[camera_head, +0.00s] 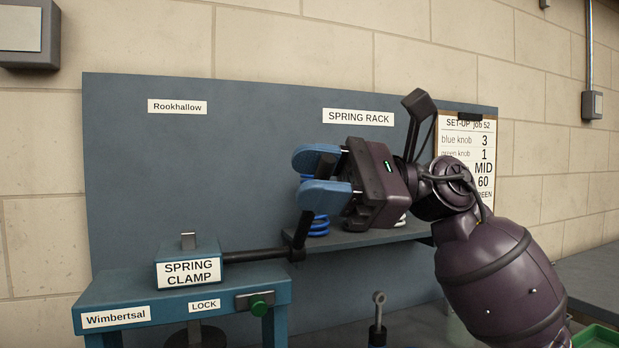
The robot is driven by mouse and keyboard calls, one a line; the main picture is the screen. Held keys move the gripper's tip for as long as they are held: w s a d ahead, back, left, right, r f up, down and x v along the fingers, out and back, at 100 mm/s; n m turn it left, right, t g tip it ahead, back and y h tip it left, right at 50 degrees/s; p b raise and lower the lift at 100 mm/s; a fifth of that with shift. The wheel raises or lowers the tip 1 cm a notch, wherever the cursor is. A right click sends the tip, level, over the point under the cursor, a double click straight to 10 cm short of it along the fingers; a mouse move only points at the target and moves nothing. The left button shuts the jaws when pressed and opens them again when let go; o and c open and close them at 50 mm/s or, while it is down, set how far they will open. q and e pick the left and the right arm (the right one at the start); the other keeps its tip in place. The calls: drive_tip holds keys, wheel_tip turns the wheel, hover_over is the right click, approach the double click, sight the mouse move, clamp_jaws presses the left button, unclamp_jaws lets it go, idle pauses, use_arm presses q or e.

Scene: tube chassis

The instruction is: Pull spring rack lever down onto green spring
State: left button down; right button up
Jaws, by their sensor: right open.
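A black lever bar (262,255) runs right from the blue spring clamp block (188,268). At its right end a dark upright handle (302,230) rises toward my right gripper (308,178). The gripper is open, its blue fingers pointing left, one above the other. A blue spring (319,226) stands on the rack shelf (372,238) behind the gripper. A pale spring (401,219) is partly hidden by my arm. I see no green spring. My left gripper is not in view.
The blue-grey back panel (230,150) stands close behind the gripper. A small upright lever (378,318) stands below the shelf. A set-up card (482,140) is partly covered by my arm.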

drive_tip(key=v, duration=1)
drive_tip(key=shift+d+f, duration=0.15)
